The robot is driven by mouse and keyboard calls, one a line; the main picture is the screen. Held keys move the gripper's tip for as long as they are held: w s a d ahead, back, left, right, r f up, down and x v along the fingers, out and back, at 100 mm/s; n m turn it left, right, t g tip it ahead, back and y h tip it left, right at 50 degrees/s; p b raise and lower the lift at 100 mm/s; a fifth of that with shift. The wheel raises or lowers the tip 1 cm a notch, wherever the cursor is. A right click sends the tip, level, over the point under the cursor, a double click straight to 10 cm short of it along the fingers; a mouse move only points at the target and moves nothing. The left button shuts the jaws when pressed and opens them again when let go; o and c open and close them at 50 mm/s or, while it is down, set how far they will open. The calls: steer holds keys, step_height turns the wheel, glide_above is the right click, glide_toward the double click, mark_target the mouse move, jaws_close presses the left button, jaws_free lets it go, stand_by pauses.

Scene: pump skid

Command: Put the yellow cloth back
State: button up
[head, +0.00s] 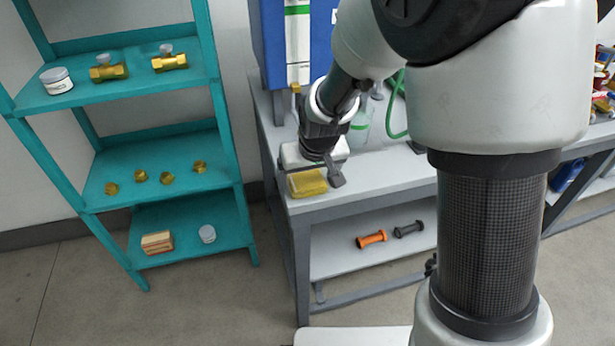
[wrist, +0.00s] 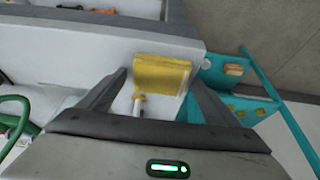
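The yellow cloth (head: 307,183) is a folded pad at the front left corner of the grey workbench (head: 375,180). It also shows in the wrist view (wrist: 160,76), ahead of and between my fingertips. My gripper (head: 322,172) points down at the bench, right at the cloth in the head view. In the wrist view my gripper's two fingers (wrist: 158,78) are wide apart, one on each side of the cloth. I cannot tell whether the fingertips touch it.
A teal shelf (head: 165,185) at the left holds a jar (head: 57,80), brass valves (head: 109,67), small brass fittings and a striped block (head: 157,242). Orange (head: 371,239) and dark (head: 408,229) spool-like parts lie on the bench's lower shelf. A clear bottle (head: 359,127) and green hose stand behind my gripper.

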steer(key=shift+r, duration=0.15)
steer(key=shift+r, duration=0.3)
steer(key=p+v, duration=0.3)
steer(key=v, duration=0.8)
steer(key=s+d+r+m, duration=0.1)
steer(key=s+d+r, duration=0.4)
steer(key=s, duration=0.4)
steer(key=s+d+r+m+t+h, duration=0.1)
steer(key=s+d+r+m, duration=0.1)
steer(key=s+d+r, duration=0.4)
steer(key=s+d, duration=0.2)
steer(key=s, duration=0.1)
steer(key=shift+s, duration=0.1)
step_height(320, 180, up, 14)
steer(key=p, duration=1.3)
steer(key=shift+p, duration=0.35)
